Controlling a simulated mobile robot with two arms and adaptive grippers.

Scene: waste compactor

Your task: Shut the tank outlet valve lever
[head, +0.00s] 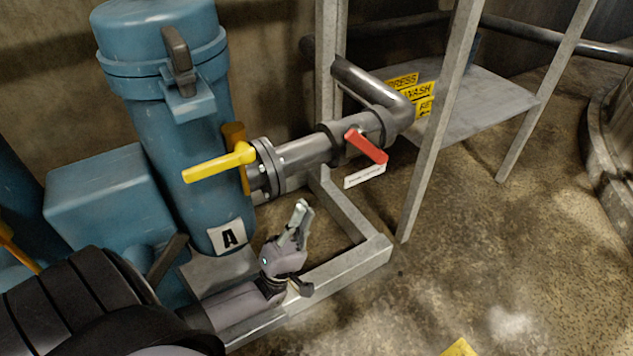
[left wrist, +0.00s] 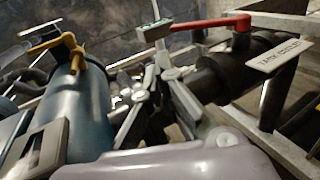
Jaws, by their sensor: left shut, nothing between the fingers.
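The red valve lever (head: 368,147) sits on the dark grey pipe (head: 308,152) and points down to the right in the head view, at an angle across the pipe. A white tag (head: 364,176) is beside it. In the left wrist view, the red lever (left wrist: 205,25) crosses the top and the tag (left wrist: 279,53), reading "TANK OUTLET", is at right. My left gripper (head: 302,207) is shut and empty, below and left of the lever, apart from it in the head view. In the left wrist view, my fingertips (left wrist: 156,45) overlap the lever's left end; contact is unclear. My right gripper is not in view.
A yellow lever (head: 218,163) sticks out left of the pipe flange, by the blue canister (head: 165,130) labelled A. A metal frame (head: 375,250) runs below the pipe, and a steel post (head: 437,125) stands right of the red lever. Open floor (head: 490,250) lies at right.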

